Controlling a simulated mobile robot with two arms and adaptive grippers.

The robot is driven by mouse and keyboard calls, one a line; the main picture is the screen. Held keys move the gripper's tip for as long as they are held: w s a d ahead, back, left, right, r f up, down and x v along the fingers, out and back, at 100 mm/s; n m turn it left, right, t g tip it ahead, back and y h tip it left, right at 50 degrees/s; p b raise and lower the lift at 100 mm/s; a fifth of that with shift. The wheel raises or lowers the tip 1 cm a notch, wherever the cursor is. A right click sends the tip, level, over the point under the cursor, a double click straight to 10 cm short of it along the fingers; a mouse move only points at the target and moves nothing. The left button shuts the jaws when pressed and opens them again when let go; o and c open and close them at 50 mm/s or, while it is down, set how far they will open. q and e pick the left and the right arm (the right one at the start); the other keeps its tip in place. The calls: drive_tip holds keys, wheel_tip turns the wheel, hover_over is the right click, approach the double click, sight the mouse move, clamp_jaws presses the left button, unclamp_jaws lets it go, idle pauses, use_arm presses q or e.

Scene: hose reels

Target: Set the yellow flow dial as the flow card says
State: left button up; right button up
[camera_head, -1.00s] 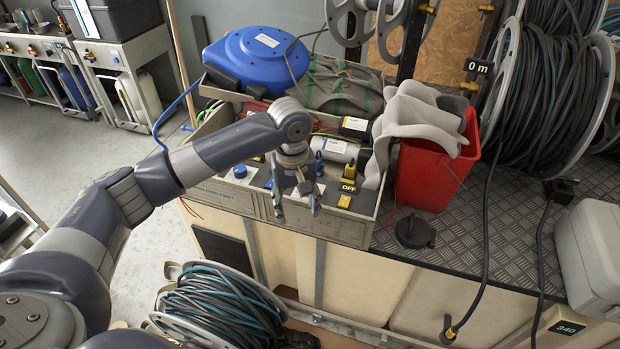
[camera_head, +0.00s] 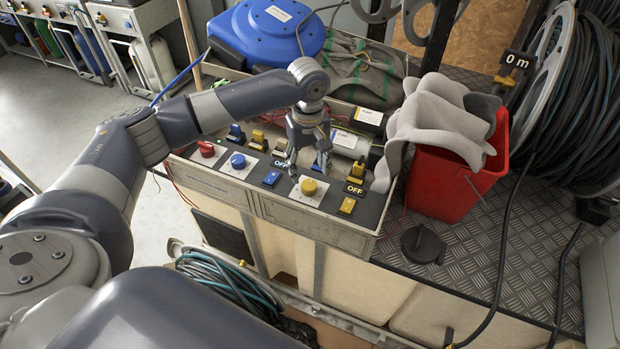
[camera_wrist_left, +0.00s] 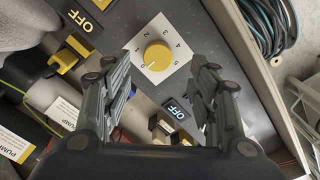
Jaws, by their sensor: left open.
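The yellow flow dial (camera_head: 309,187) is a round knob on a white plate in the control panel. My left gripper (camera_head: 307,172) is open just above and behind the dial. Its fingers (camera_wrist_left: 158,90) are spread on either side, below the dial in that view, apart from it and empty. I cannot make out a flow card. My right gripper is not in view.
A blue dial (camera_head: 238,161) and a red knob (camera_head: 206,149) are on the same panel. A red bucket (camera_head: 455,178) with grey cloth (camera_head: 440,115) stands close on the right.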

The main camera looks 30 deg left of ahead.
sight(309, 184)
use_arm(q)
drive_tip(key=f, duration=0.5)
drive_tip(key=shift+w, duration=0.2)
drive_tip(key=shift+f, duration=0.75)
drive_tip(key=c, duration=1)
drive_tip(key=shift+c, duration=0.3)
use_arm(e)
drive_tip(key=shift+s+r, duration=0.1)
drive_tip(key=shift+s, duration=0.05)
